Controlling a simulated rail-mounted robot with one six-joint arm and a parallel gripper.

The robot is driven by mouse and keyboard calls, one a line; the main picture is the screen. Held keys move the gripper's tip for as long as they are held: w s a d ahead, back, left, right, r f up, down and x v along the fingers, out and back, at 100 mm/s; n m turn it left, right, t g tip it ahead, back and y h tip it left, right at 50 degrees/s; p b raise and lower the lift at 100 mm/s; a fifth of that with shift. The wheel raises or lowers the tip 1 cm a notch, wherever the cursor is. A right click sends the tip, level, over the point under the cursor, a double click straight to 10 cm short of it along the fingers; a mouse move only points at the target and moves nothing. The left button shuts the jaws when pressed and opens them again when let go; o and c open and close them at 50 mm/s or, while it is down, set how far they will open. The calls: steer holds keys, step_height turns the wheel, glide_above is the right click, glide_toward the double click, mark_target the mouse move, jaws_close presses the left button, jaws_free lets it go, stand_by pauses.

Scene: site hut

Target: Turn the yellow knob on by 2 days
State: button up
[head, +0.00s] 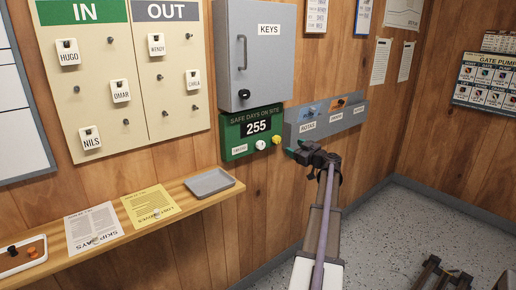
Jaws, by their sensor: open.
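The yellow knob (277,140) is at the lower right of the green safe-days board (228,131), which reads 255. A white knob (261,145) sits just left of it on the same board. My gripper (291,151) is just right of and slightly below the yellow knob, in front of the wall. It appears apart from the knob, though the exact gap in depth is hard to tell. It is open, and no object shows between its fingers.
A grey key cabinet (268,60) is directly above the board. A grey wall rack (352,110) with labels is close above my gripper. A wooden shelf (190,207) with a grey tray (209,182) and papers is at lower left. The floor (420,225) at right is mostly clear.

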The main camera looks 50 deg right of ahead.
mark_target(278, 141)
steer(key=w, duration=0.3)
steer(key=w+d, duration=0.1)
steer(key=w, duration=0.6)
steer(key=shift+w+d+f, duration=0.15)
steer(key=shift+w+d, duration=0.2)
steer(key=shift+w, duration=0.05)
steer(key=shift+c, duration=0.3)
steer(key=c, duration=0.9)
